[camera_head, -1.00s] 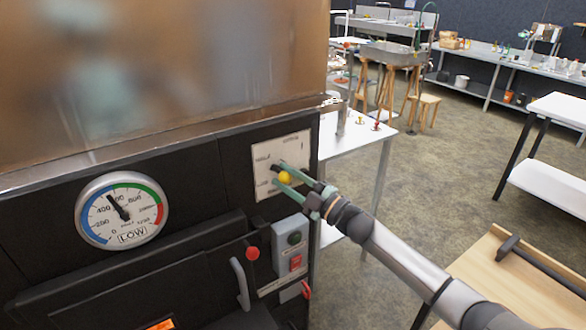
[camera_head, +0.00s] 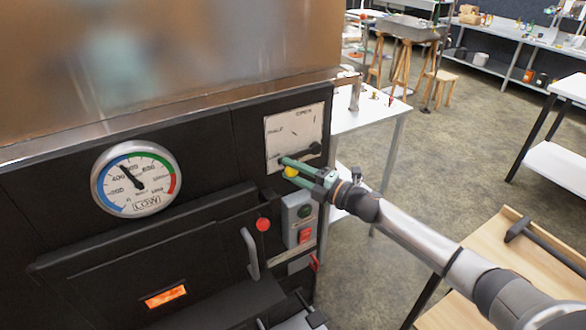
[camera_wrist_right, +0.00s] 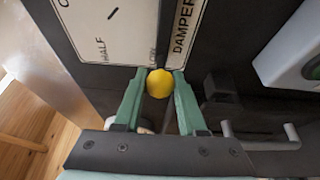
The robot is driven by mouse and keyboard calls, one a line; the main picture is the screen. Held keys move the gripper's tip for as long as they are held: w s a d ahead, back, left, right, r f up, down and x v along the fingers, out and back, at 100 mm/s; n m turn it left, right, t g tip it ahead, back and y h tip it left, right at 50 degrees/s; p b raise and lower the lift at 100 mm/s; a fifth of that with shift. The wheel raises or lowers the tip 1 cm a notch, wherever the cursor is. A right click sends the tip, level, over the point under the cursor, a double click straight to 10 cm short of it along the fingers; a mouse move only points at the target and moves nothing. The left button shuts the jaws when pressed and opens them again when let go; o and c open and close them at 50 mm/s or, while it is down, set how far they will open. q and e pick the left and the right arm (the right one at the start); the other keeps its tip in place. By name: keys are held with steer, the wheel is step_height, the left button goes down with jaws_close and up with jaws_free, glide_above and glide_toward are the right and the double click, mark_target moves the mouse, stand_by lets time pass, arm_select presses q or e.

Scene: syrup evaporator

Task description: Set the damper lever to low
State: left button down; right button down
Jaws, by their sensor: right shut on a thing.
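The damper lever's yellow knob (camera_head: 291,171) is at the lower edge of the white damper plate (camera_head: 276,134) on the black evaporator front. My right gripper (camera_head: 287,166) reaches in from the right with its green fingers around the knob. The HALF mark (camera_wrist_right: 118,50) is farther left on the plate. Much of the lever rod is hidden by the knob and fingers. My left gripper is out of view.
A round gauge (camera_head: 136,178) is to the left. Below the plate are a grey switch box (camera_head: 298,214) with a red switch, a red knob (camera_head: 263,224) and a grey handle (camera_head: 250,253). A wooden-topped table (camera_head: 478,262) stands at the right. Open floor lies beyond.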

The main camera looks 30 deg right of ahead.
steer(key=shift+f, duration=0.15)
steer(key=shift+c, duration=2.4)
jaws_free()
steer(key=b+v, duration=0.1)
steer(key=v, duration=1.1)
steer(key=shift+s, duration=0.25)
steer(key=s+a+f+m+g+h+p, duration=0.1)
steer(key=s+a+f+m+h, duration=0.3)
steer(key=f+m, duration=0.35)
steer(key=s+a+f+m+g+h+p, duration=0.1)
steer(key=s+a+f+m+h+p, duration=0.15)
steer(key=s+f+m, duration=0.45)
steer(key=s+a+f+m+g, duration=0.5)
steer(key=s+a+f+m, duration=0.2)
steer(key=s+a, duration=0.3)
steer(key=shift+s+a+f+y+p, duration=0.35)
steer(key=shift+s+f, duration=0.15)
steer(key=shift+s, duration=0.15)
